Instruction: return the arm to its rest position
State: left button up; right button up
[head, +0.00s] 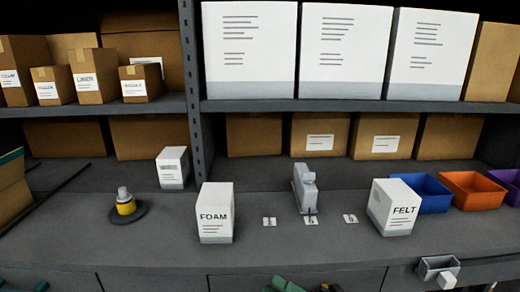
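My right gripper (438,268) shows at the lower right, at the bench's front edge, as a small grey and white shape. My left gripper is not in view.
The grey bench (130,250) holds a FOAM box (215,213), a FELT box (395,207), a grey upright device (305,189), small label cards (311,220) and a yellow-banded object (125,203). Coloured bins (428,193) stand at right. Shelves above carry boxes.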

jog(key=s+d+f+m+t+h, duration=0.45)
jog(key=f+m+h, duration=0.25)
jog(key=f+m, duration=0.3)
jog(key=s+d+f+m+t+h, duration=0.3)
jog(key=d+f+m+h, duration=0.4)
jog(key=m, duration=0.5)
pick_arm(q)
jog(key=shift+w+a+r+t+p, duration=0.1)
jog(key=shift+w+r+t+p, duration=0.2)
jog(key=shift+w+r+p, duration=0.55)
pick_arm(e)
jog(key=s+d+f+m+g+h, duration=0.2)
jog(key=s+f+m+g, duration=0.1)
jog(key=s+f, duration=0.4)
jog(key=s+d+f+m+g+h, duration=0.3)
jog(key=s+f+m+g, duration=0.1)
jog(key=s, duration=0.9)
notch_tip(320, 180, down, 3)
jog(key=shift+r+m, duration=0.1)
jog(key=shift+m, duration=0.7)
